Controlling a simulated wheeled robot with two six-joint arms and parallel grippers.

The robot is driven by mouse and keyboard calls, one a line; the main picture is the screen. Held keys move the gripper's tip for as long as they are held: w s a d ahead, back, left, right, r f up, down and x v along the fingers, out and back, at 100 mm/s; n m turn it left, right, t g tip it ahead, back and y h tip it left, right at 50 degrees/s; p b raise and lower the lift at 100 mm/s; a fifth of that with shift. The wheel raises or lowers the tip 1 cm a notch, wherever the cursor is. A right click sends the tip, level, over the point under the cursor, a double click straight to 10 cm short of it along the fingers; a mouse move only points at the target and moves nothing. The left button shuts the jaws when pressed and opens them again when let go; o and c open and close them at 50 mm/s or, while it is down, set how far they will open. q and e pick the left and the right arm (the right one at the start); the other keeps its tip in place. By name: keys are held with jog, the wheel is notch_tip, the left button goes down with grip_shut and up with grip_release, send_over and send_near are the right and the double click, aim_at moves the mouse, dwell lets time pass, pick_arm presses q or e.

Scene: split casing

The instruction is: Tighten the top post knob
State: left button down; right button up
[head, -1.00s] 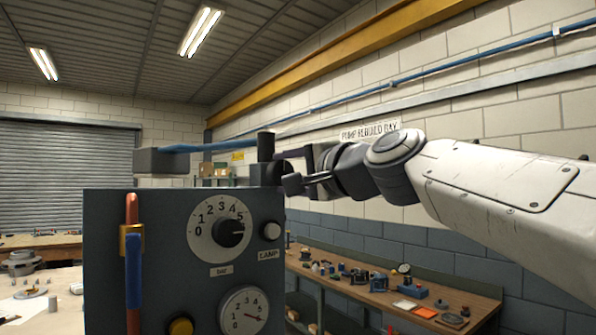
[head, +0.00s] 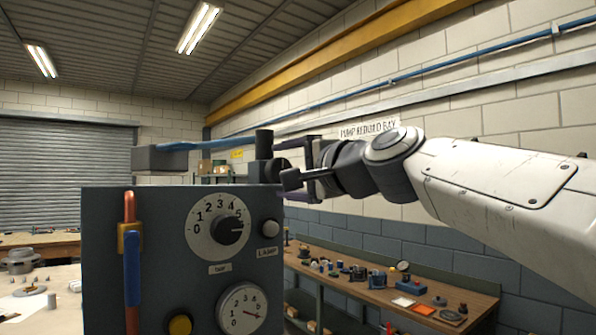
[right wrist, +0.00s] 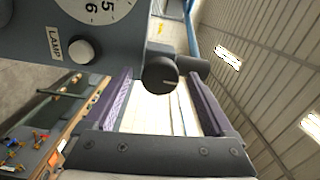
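The top post (head: 264,145) is a dark cylinder standing at the top right of the grey panel box. Its dark round knob (head: 277,168) faces right and is partly hidden in the head view. My right gripper (head: 290,176) is at the knob's right side. In the wrist view its purple-lined fingers (right wrist: 160,88) are spread on either side of the knob, with clear gaps. My left gripper is out of view.
The panel box (head: 103,260) carries dials, a small lamp knob (head: 270,228) and a red pipe with a blue handle (head: 133,268). A blue bar (head: 215,143) runs left from the post to a dark block (head: 160,159). A workbench (head: 440,290) with small parts stands behind, at right.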

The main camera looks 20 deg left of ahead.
jog(key=b+v, duration=0.4)
jog(key=v, duration=0.6)
jog(key=shift+d+b, duration=0.2)
jog(key=shift+b, duration=0.1)
jog(key=shift+s, duration=0.15)
